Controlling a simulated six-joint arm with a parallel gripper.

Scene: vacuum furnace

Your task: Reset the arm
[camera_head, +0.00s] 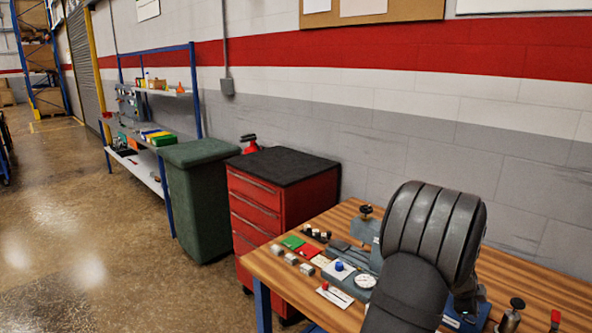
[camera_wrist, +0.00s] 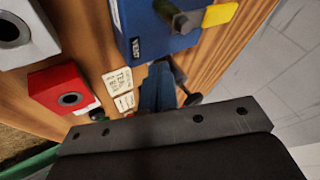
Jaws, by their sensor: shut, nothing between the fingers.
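My arm's dark grey, ribbed forearm rises over the wooden bench (camera_head: 340,222) at the right of the head view. It hides my gripper and part of the bench there. In the wrist view a dark plate of my wrist crosses the lower half. My gripper (camera_wrist: 160,72) is beyond it, its narrow fingers shut and empty. The fingers point at the bench near a blue box (camera_wrist: 150,40) with a yellow part (camera_wrist: 220,14). Whether they touch anything I cannot tell.
A red block (camera_wrist: 62,88) and a grey block (camera_wrist: 22,32) lie left in the wrist view. A dial gauge (camera_head: 364,280) and several small parts crowd the bench. A red drawer cabinet (camera_head: 265,205) and green bin (camera_head: 197,205) stand left. A wall runs behind.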

